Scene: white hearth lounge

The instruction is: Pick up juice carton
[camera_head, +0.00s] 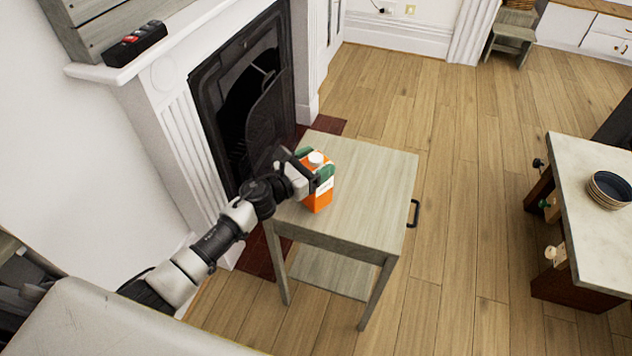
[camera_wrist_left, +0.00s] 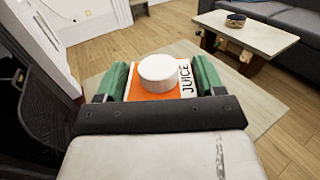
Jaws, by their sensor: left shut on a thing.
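The juice carton (camera_head: 318,196) is orange with a white cap and stands upright at the left part of a small grey-green wooden side table (camera_head: 375,180). My left gripper (camera_head: 316,170) reaches in from the left and is shut on the carton's upper part. In the left wrist view the carton (camera_wrist_left: 157,92) sits between the two green fingers, its white cap facing the camera and "JUICE" printed at its right. I cannot tell whether the carton's base touches the tabletop. My right gripper is not in view.
A white fireplace (camera_head: 180,120) with a dark iron insert stands close behind my left arm. A dark object with red marks (camera_head: 135,44) lies on the mantel. A pale-topped table (camera_head: 585,160) with a dark bowl (camera_head: 610,188) is at the right. Wooden floor between is clear.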

